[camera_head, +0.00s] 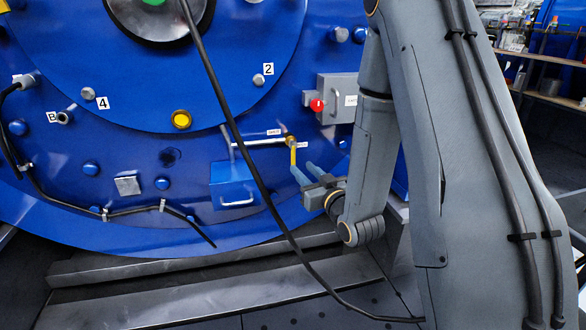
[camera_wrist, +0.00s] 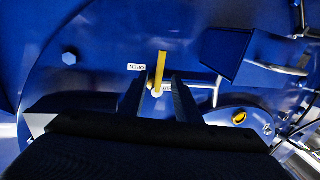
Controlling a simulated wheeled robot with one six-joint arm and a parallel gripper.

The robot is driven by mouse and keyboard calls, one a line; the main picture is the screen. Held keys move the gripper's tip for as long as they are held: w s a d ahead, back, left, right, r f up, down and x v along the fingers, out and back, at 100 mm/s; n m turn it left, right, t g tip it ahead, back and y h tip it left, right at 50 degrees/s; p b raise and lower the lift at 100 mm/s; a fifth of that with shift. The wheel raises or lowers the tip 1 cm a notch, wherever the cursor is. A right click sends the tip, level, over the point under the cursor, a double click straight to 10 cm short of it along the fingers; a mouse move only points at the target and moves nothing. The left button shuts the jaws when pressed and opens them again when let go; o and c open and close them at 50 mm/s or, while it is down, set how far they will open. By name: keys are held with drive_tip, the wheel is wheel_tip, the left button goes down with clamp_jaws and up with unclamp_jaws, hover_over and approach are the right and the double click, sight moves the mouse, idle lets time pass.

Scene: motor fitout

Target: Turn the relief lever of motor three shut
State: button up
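The relief lever (camera_head: 293,157) is a yellow handle on the blue motor face, hanging down from a brass pivot at the right end of a silver pipe. In the wrist view the lever (camera_wrist: 160,68) stands upright in the picture, between the lines of the two fingers. My gripper (camera_head: 303,169) is at the lever's lower right in the head view. Its dark fingers (camera_wrist: 159,80) are apart, with gaps on both sides of the lever. I cannot tell how far the tips reach past it. Small white labels (camera_head: 273,132) sit by the pivot, too small to read surely.
A grey box with a red button (camera_head: 317,105) is above right of the lever. A blue box with a handle (camera_head: 235,188) juts out at lower left. A black cable (camera_head: 252,165) hangs across the motor face, left of the lever. Metal rails (camera_head: 190,300) run below.

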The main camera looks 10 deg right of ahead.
sight(294, 160)
drive_tip(key=w+b, duration=0.1)
drive_tip(key=w, duration=0.1)
drive_tip(key=w+a+b, duration=0.1)
drive_tip(key=w, duration=0.2)
drive_tip(key=w+b, duration=0.1)
drive_tip(key=w, duration=0.1)
drive_tip(key=shift+w+a, duration=0.25)
drive_tip(key=shift+w, duration=0.05)
clamp_jaws()
